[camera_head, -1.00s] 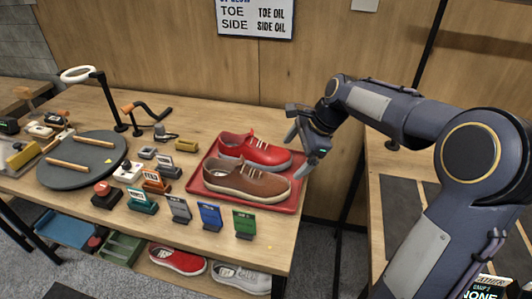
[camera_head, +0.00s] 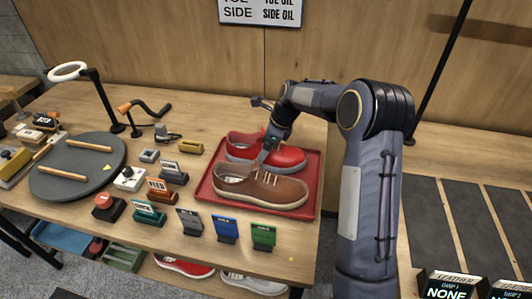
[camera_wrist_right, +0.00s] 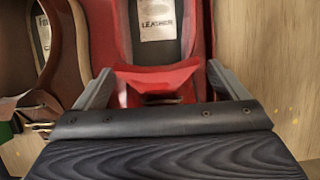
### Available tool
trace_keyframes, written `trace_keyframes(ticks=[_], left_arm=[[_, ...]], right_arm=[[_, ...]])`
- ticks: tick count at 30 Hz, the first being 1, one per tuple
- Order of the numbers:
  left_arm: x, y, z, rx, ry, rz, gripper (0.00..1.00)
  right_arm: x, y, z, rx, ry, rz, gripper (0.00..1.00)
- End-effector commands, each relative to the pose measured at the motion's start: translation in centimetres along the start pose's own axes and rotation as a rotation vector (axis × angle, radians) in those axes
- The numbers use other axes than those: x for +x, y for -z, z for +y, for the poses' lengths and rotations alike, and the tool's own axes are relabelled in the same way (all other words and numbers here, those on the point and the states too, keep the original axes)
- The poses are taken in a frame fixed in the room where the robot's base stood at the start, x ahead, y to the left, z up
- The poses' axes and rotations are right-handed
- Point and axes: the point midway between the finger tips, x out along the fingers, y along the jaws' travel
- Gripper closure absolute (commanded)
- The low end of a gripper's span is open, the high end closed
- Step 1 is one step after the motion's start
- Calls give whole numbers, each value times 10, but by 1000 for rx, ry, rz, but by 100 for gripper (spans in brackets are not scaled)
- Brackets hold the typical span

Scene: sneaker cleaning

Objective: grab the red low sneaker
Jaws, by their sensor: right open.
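The red low sneaker (camera_head: 289,157) lies on the red tray (camera_head: 312,186), behind a brown sneaker (camera_head: 262,190). My right gripper (camera_head: 266,153) is over the middle of the red sneaker and hides part of it. In the right wrist view, the open fingers of my right gripper (camera_wrist_right: 163,88) stand on either side of part of the red sneaker (camera_wrist_right: 155,78), with a tag reading "LEATHER" (camera_wrist_right: 156,20) beyond. I cannot tell whether the fingers touch it. The brown sneaker (camera_wrist_right: 66,60) is close to the left finger. My left gripper is not in view.
Several coloured label stands (camera_head: 227,228) line the table's front edge. A round dark turntable (camera_head: 70,185) and a ring lamp (camera_head: 68,72) are at the left. Another red sneaker (camera_head: 183,265) and a grey one are on the shelf below. Bare wood lies behind the tray.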

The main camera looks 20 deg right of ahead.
Motion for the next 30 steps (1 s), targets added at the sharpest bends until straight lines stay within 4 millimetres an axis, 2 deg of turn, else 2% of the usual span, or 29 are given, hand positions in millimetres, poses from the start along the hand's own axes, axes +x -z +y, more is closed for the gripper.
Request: trace_keyframes(ticks=[7,18,21,27,30], left_arm=[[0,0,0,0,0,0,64],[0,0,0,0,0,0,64],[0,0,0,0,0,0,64],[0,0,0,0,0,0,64],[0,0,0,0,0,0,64]], right_arm=[[2,0,0,-1,1,0,7],[2,0,0,-1,1,0,55],[1,0,0,-1,2,-1,65],[0,-1,0,-1,3,-2,65],[-7,-4,-1,-2,5,-3,65]])
